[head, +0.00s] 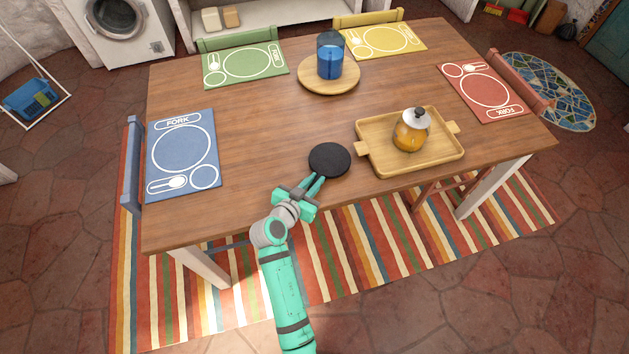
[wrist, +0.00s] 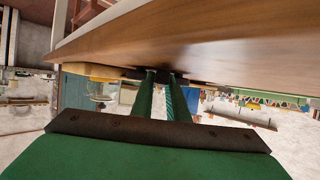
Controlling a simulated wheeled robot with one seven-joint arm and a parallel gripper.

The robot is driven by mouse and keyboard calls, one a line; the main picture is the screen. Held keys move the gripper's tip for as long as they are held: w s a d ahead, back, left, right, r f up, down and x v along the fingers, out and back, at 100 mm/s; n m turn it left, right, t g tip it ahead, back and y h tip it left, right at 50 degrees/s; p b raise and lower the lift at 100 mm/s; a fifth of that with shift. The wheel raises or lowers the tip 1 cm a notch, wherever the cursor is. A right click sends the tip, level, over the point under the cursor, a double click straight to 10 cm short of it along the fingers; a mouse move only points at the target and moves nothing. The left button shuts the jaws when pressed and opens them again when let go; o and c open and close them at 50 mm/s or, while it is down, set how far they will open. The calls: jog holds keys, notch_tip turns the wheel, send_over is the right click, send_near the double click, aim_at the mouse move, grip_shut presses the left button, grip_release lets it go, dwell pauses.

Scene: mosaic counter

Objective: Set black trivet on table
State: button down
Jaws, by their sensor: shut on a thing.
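The black trivet (head: 330,159) is a flat round disc at the front middle of the wooden table (head: 255,130). My gripper (head: 317,183) reaches in from the table's front edge, with its fingers at the trivet's near rim. In the wrist view my gripper (wrist: 165,75) has its two green fingers shut on the dark, thin edge of the trivet (wrist: 135,73), close to the table surface (wrist: 220,40). I cannot tell whether the trivet rests on the table or hangs just above it.
A wooden tray (head: 372,162) with an orange-filled jar (head: 411,131) stands right of the trivet. A round board (head: 313,83) with a blue glass (head: 330,57) is behind. Blue (head: 181,150), green (head: 245,64), yellow (head: 383,40) and red (head: 486,92) placemats lie around the edges. The left middle is clear.

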jog(key=shift+f, duration=0.1)
jog(key=c, duration=1.7)
grip_release()
